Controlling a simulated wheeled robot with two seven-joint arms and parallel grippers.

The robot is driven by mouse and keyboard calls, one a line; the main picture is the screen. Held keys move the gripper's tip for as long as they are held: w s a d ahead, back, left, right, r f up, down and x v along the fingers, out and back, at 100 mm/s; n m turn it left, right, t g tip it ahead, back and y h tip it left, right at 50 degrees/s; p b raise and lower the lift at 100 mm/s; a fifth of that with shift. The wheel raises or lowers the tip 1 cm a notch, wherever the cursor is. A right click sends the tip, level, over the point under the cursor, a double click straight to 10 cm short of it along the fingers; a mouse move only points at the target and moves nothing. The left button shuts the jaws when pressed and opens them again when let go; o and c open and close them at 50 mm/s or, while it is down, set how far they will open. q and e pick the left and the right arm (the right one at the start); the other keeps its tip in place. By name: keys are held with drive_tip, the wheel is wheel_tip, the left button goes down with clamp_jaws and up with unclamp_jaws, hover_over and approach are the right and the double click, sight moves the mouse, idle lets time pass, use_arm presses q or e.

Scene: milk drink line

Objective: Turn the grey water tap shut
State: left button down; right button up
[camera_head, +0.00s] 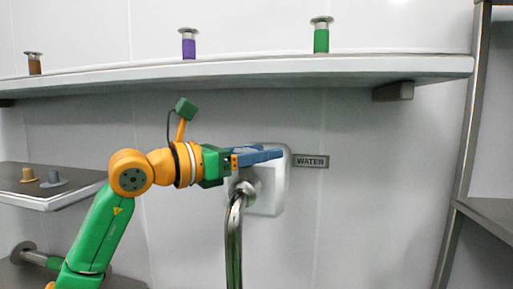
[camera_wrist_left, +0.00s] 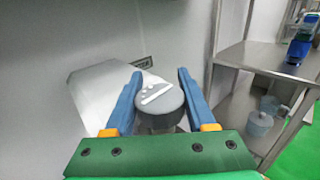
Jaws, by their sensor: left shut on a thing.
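The grey water tap shows in the left wrist view as a round grey knob (camera_wrist_left: 158,98) with a white bar mark on its top face. My left gripper (camera_head: 260,156) reaches it from the left in the head view, in front of a white wall box (camera_head: 270,192). In the left wrist view the blue fingers of my left gripper (camera_wrist_left: 160,104) are on either side of the knob, shut on it. In the head view the fingers hide the knob. My right gripper is not in view.
A curved chrome pipe (camera_head: 234,235) stands just below the gripper. A long white shelf (camera_head: 250,72) with brown, purple and green-bodied items runs above. A side shelf (camera_head: 60,198) at left holds two small knob-like pieces. Wall right of the label is clear.

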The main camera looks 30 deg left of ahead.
use_arm(q)
drive_tip(key=shift+d+m+g+h, duration=0.15)
drive_tip(key=shift+m+g+h, duration=0.15)
drive_tip(key=shift+m+h, duration=0.15)
drive_tip(key=shift+c, duration=1.1)
unclamp_jaws()
drive_tip(key=shift+s+a+f, duration=0.15)
drive_tip(key=shift+s+a, duration=0.05)
drive_tip(key=shift+s, duration=0.05)
drive_tip(key=b+v, duration=0.2)
drive_tip(key=v, duration=0.4)
drive_tip(key=shift+s+b, duration=0.2)
drive_tip(key=shift+b, duration=0.1)
drive_tip(key=shift+w+a, duration=0.1)
